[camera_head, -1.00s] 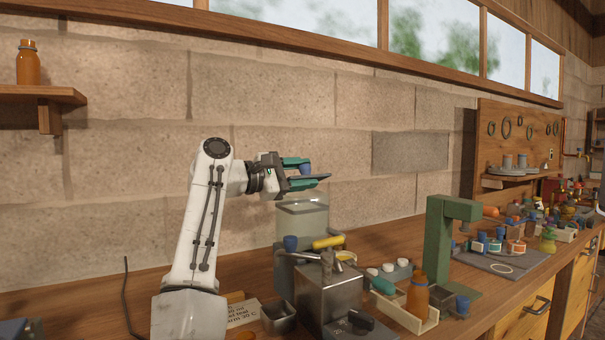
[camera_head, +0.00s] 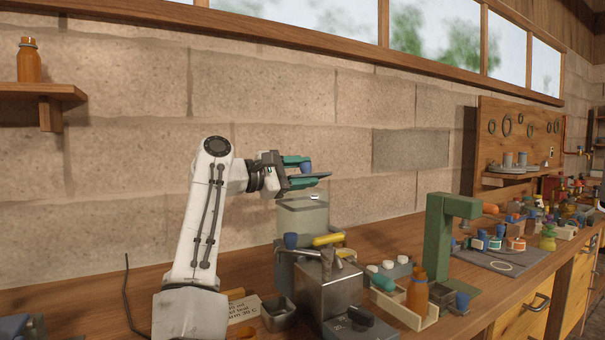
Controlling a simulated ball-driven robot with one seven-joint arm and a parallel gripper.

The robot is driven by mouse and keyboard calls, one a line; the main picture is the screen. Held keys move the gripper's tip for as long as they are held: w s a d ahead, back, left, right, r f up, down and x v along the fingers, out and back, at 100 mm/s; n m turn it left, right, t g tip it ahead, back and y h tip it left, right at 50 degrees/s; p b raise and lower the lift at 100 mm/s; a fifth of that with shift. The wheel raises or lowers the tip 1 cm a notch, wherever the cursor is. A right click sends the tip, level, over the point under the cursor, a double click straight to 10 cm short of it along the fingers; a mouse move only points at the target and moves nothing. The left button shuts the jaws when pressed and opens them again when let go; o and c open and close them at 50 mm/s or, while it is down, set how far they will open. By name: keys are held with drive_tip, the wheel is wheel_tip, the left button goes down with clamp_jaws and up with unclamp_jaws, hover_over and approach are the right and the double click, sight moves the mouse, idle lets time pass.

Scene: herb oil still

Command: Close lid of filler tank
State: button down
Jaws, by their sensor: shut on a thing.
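The filler tank (camera_head: 302,219) is a clear, box-like vessel on a grey base, left of the middle of the bench. A small pale spot shows at its top; I cannot tell what it is. My gripper (camera_head: 306,170) is above the tank, its teal fingers pointing right. It is shut on a small blue knob. A thin dark plate (camera_head: 321,175), which looks like the lid, shows nearly edge-on beside the knob and lower finger. The plate appears apart from the tank's top. The fingers partly hide the knob and plate, so their join is unclear.
A metal box (camera_head: 330,291) stands in front of the tank, with a yellow cylinder (camera_head: 327,240) and a blue cap (camera_head: 291,240) nearby. A green post (camera_head: 438,240) and a tray with an orange bottle (camera_head: 417,293) stand to the right. The air above is clear.

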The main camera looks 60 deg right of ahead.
drive_tip(key=c, duration=0.8)
unclamp_jaws()
drive_tip(key=shift+f, duration=0.2)
drive_tip(key=shift+c, duration=0.2)
drive_tip(key=v, duration=1.1)
drive_tip(key=shift+p, duration=0.35)
